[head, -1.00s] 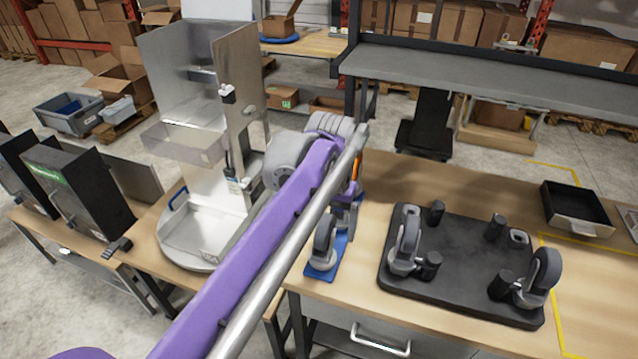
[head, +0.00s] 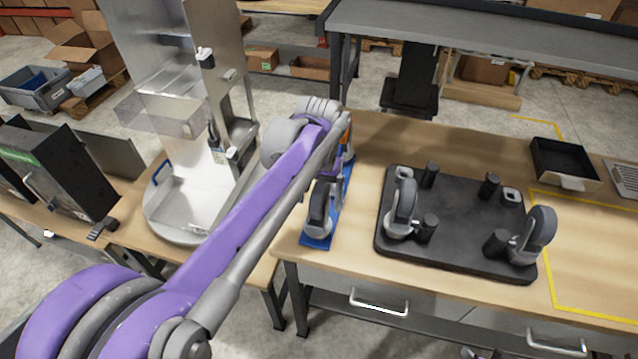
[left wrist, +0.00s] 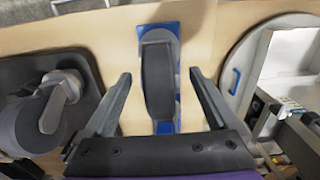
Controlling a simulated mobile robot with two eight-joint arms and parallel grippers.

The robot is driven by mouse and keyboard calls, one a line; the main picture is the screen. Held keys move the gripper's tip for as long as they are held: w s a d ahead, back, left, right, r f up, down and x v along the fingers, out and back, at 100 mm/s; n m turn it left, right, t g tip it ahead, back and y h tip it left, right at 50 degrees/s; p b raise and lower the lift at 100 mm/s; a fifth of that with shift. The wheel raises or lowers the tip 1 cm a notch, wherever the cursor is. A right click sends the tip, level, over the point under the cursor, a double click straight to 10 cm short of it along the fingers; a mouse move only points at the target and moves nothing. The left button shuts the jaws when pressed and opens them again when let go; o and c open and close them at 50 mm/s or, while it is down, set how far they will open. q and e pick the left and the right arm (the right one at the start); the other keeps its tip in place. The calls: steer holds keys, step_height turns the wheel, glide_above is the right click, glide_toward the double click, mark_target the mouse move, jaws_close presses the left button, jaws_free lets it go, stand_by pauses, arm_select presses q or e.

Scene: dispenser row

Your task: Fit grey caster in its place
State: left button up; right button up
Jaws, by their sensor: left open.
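A grey caster (head: 318,208) lies on a narrow blue tray (head: 317,242) at the left end of the wooden table. In the left wrist view the caster (left wrist: 157,85) shows between the fingers of my left gripper (left wrist: 160,76), on the blue tray (left wrist: 146,30). The gripper is open, one finger on each side, with no clear contact. In the head view my arm hides most of the gripper. A black base plate (head: 455,250) to the right carries two casters, one at left (head: 402,205) and one at front right (head: 538,235). A square socket (head: 511,195) at its back right is empty.
Several black posts (head: 491,185) stand up from the plate. A black bin (head: 565,165) is at the back right, near yellow tape lines. A metal dispenser (head: 185,190) stands left of the table. A grey shelf (head: 450,40) runs behind.

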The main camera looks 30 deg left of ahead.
arm_select(q)
steer(key=shift+f, duration=0.95)
jaws_close()
steer(key=shift+r, duration=0.1)
